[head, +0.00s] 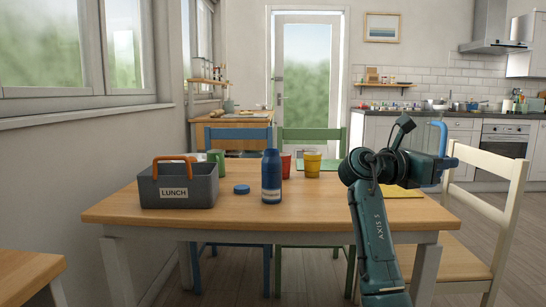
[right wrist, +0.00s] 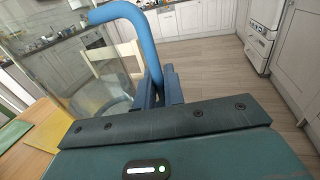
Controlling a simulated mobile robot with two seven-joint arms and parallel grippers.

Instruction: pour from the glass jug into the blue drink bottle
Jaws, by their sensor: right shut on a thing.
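The blue drink bottle (head: 271,178) stands upright on the wooden table, with a pale band near its base. A round blue lid (head: 241,189) lies on the table just left of it. My right gripper (head: 441,162) is raised beyond the table's right part, well to the right of the bottle. It is shut on the blue handle (right wrist: 146,40) of the glass jug (right wrist: 100,82), clear of the table. The jug is clear and hard to make out in the head view; I cannot tell how full it is. My left gripper is out of view.
A grey lunch box (head: 179,190) with an orange handle stands left of the bottle. Behind are a green mug (head: 216,160), a red cup (head: 286,164) and a yellow cup (head: 313,164). The table (head: 310,195) is clear between bottle and my arm. A cream chair (head: 500,215) stands at right.

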